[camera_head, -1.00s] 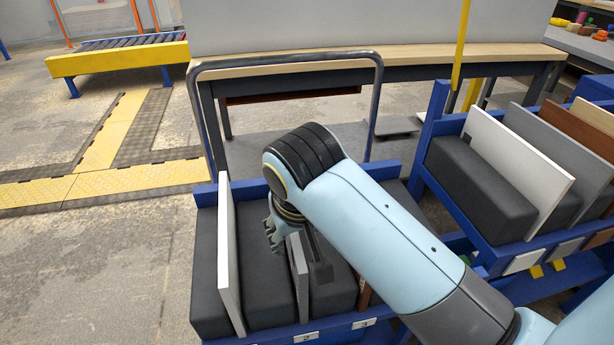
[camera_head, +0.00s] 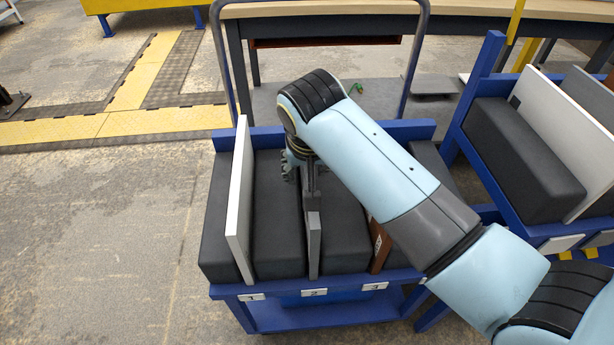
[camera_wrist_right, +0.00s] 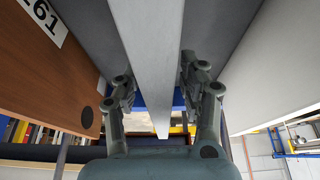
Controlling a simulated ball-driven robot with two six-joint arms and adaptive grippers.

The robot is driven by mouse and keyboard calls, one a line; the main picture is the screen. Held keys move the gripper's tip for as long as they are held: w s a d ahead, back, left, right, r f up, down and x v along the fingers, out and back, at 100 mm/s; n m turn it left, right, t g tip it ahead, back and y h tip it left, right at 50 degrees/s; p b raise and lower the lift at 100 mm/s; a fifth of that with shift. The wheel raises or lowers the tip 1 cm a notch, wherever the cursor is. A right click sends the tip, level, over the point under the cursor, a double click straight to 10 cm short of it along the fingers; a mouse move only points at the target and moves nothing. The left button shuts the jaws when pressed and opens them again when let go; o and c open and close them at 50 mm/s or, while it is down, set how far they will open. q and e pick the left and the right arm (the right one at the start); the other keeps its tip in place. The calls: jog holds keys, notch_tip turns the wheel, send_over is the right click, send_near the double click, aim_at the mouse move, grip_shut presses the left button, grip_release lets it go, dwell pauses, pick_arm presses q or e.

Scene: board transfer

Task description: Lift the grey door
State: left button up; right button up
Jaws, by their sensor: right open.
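The grey door (camera_head: 314,240) stands upright in the middle slot of the near cart, labelled 2, between dark padded blocks. My right gripper (camera_head: 301,168) is over the top of this door, partly hidden by my own arm. In the right wrist view the grey door (camera_wrist_right: 152,50) runs between the two open fingers of the right gripper (camera_wrist_right: 160,88), one finger on each side. I see gaps beside the fingers, so it is not clamped. My left gripper is not in view.
A white board (camera_head: 239,200) stands left of the grey door, and a brown board (camera_head: 380,247) stands right of it, partly behind my arm. The cart (camera_head: 225,138) has a tall handle. A second cart (camera_head: 470,80) with boards is at the right.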

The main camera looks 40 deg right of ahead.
jog(key=shift+w+d+f, duration=0.1)
jog(key=shift+f, duration=0.15)
grip_shut()
jog(key=shift+r, duration=0.1)
